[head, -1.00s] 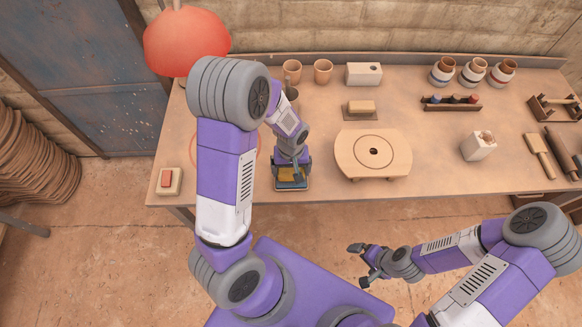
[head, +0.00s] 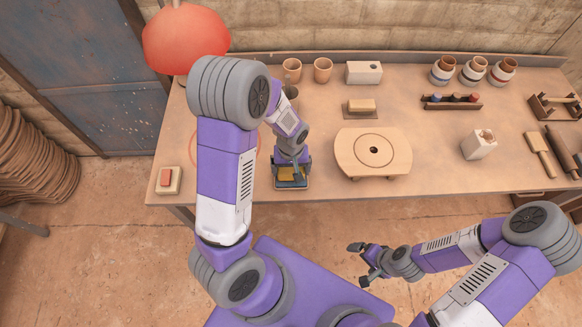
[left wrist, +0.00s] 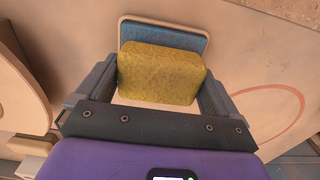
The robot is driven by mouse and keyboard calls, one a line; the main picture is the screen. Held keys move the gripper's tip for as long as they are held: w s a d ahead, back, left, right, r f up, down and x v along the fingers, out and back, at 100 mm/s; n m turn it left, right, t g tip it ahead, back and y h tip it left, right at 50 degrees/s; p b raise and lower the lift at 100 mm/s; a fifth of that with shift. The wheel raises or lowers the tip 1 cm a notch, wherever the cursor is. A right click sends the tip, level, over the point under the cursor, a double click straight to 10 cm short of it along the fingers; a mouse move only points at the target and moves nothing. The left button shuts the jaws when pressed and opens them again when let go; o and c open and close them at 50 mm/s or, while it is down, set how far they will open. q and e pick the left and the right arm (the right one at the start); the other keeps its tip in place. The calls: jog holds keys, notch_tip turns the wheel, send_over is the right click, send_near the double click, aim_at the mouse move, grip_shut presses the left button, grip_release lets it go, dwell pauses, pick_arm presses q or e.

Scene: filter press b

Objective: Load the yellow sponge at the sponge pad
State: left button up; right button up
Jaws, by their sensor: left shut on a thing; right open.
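The yellow sponge (left wrist: 160,72) is between the two fingers of my left gripper (left wrist: 158,90), which is shut on it. In the head view the left gripper (head: 291,173) points down near the table's front edge, and a little of the sponge (head: 290,175) shows under it. A blue pad with a pale rim (left wrist: 165,35) lies below and partly behind the sponge; its edge also shows in the head view (head: 293,187). I cannot tell whether the sponge touches the pad. My right gripper (head: 362,264) is open and empty, off the table's front.
Cups (head: 323,70) stand at the back.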

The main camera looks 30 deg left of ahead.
pick_arm(q)
jog(key=shift+f+b, duration=0.3)
jog(key=shift+f, duration=0.2)
dwell(1.0)
jog(key=shift+r, duration=0.1)
notch_tip(320, 180, up, 7)
jog(key=p, duration=0.6)
dwell(0.4)
dwell(0.4)
